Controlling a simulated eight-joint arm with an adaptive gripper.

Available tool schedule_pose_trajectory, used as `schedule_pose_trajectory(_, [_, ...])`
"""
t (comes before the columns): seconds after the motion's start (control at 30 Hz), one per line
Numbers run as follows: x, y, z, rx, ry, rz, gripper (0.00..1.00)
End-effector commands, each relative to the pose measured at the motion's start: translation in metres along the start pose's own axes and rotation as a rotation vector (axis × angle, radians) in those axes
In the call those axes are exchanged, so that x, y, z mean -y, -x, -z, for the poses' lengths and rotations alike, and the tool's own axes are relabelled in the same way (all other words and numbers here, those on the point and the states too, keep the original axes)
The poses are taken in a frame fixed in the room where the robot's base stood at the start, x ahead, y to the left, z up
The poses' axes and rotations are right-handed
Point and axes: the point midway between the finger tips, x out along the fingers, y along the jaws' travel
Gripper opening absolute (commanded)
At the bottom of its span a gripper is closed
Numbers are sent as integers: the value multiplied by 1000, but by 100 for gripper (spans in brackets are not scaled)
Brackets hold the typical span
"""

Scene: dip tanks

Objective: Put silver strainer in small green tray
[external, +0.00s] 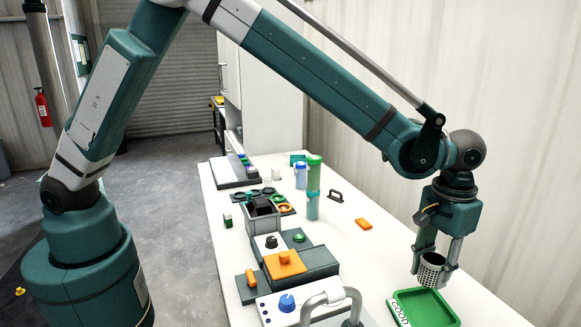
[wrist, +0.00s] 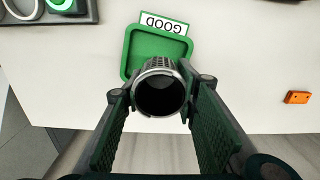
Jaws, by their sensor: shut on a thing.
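The silver strainer (external: 431,268) is a small perforated metal cup held upright in my gripper (external: 435,268). In the wrist view the strainer (wrist: 160,88) shows its round open mouth between the two green finger pads of my gripper (wrist: 160,105). The small green tray (external: 426,308) lies on the table below the strainer, with a white label reading GOOD along one side. In the wrist view the tray (wrist: 158,45) is partly hidden by the strainer, which overlaps its near edge. The strainer is above the tray and apart from it in the external view.
On the white table (external: 355,260), an orange block (external: 363,224) and a dark handle (external: 335,196) lie to the left of my gripper. Grey boxes with an orange piece (external: 285,264) and a blue knob (external: 287,303) stand further left. Several bottles (external: 313,172) stand farther back.

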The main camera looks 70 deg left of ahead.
Motion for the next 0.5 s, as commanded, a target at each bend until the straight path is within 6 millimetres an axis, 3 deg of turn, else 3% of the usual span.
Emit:
schedule_pose_trajectory(0.17, [-10, 0, -6, 0, -19, 0, 18])
schedule_pose_trajectory(0.5, [-10, 0, -6, 0, -19, 0, 18])
